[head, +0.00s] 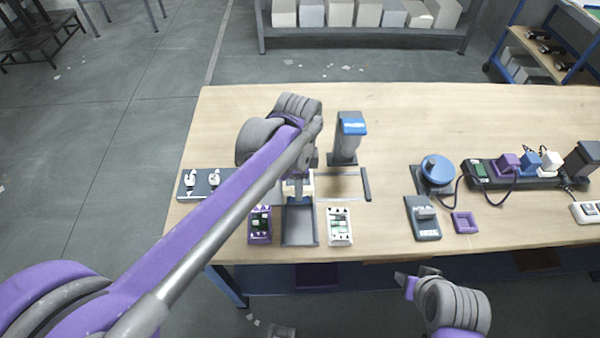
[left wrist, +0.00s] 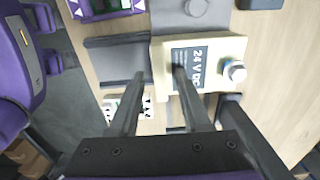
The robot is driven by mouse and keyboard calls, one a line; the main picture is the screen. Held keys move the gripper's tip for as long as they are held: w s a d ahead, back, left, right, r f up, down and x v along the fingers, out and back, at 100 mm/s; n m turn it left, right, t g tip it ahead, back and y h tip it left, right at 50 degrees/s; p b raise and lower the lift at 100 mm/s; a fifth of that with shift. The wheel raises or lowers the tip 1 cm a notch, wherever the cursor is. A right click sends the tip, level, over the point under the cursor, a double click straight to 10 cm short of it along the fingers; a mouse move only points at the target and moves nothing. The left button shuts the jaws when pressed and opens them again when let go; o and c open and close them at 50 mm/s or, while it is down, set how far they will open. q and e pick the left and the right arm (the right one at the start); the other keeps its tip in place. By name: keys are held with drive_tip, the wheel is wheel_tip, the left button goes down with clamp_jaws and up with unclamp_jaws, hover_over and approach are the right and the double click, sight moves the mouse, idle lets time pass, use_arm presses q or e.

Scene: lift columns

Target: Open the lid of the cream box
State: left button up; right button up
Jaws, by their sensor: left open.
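The cream box (left wrist: 210,52) shows in the left wrist view, with a dark "24 V DC" label on its top and a round pale knob (left wrist: 234,71) at its right side. Its top looks closed. In the head view the cream box (head: 307,183) is mostly hidden behind my left gripper (head: 297,196). In the left wrist view the left gripper (left wrist: 158,74) is open and empty, one finger over the label, the other over the tray side just left of the box. Contact cannot be told. My right gripper (head: 408,281) is off the table's front edge; its jaw state is unclear.
A grey tray (head: 299,226) lies in front of the box, between a purple module (head: 260,225) and a white module (head: 340,226). A grey stand with blue top (head: 350,127) rises behind. A switch panel (head: 205,184) lies left.

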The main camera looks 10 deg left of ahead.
use_arm(q)
clamp_jaws()
drive_tip(key=shift+w+a+p, duration=0.1)
drive_tip(key=shift+w+a, duration=0.3)
drive_tip(key=shift+w, duration=1.05)
drive_tip(key=shift+w+a+p, duration=0.15)
drive_tip(key=shift+w+a, duration=0.3)
drive_tip(key=shift+w, duration=1)
drive_tip(key=shift+w+a+p, duration=0.1)
drive_tip(key=shift+w+a, duration=0.3)
drive_tip(key=shift+w, duration=1.05)
unclamp_jaws()
use_arm(e)
drive_tip(key=shift+w+r, duration=0.1)
drive_tip(key=shift+r, duration=0.3)
use_arm(q)
drive_tip(key=shift+r+p, duration=1.6)
drive_tip(key=shift+r, duration=1.45)
use_arm(e)
drive_tip(key=r, duration=0.1)
drive_tip(key=w+r, duration=0.1)
drive_tip(key=r, duration=0.2)
drive_tip(key=shift+w+r, duration=0.15)
drive_tip(key=shift+w, duration=0.1)
